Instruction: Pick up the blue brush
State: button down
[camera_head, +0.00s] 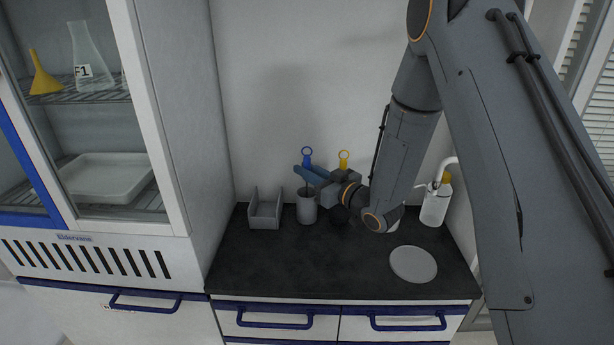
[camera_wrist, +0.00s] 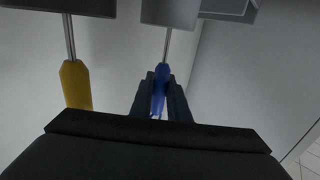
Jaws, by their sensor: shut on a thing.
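The blue brush shows in the head view as a blue ring-ended handle (camera_head: 307,155) above a grey cup (camera_head: 307,208). In the wrist view its blue handle (camera_wrist: 159,92) lies between my fingers, and its thin metal shaft runs to the grey cup (camera_wrist: 170,12). My gripper (camera_head: 308,176) is shut on this handle; its fingers also show in the wrist view (camera_wrist: 160,82). The brush looks upright. Its lower end is hidden, and I cannot tell whether it still touches the cup's bottom.
A yellow-handled tool (camera_head: 344,158) stands close by on the right, partly behind my gripper; its handle is left in the wrist view (camera_wrist: 76,86). A grey open bin (camera_head: 265,222), a wash bottle (camera_head: 435,206) and a round grey disc (camera_head: 413,264) are on the dark counter (camera_head: 330,270). A wall is close behind.

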jog(key=r, duration=0.3)
jog(key=r+b, duration=0.1)
jog(key=r, duration=0.3)
jog(key=r+b, duration=0.1)
jog(key=r, duration=0.2)
jog(key=shift+s+r, duration=0.3)
jog(key=shift+s, duration=0.05)
jog(key=s, duration=1.3)
jog(key=shift+s+a+b, duration=0.25)
jog(key=shift+s+b, duration=0.05)
jog(key=shift+b, duration=0.1)
jog(key=s+p, duration=0.5)
jog(key=p, duration=0.5)
jog(key=shift+s+p, duration=0.15)
jog(key=shift+p, duration=0.15)
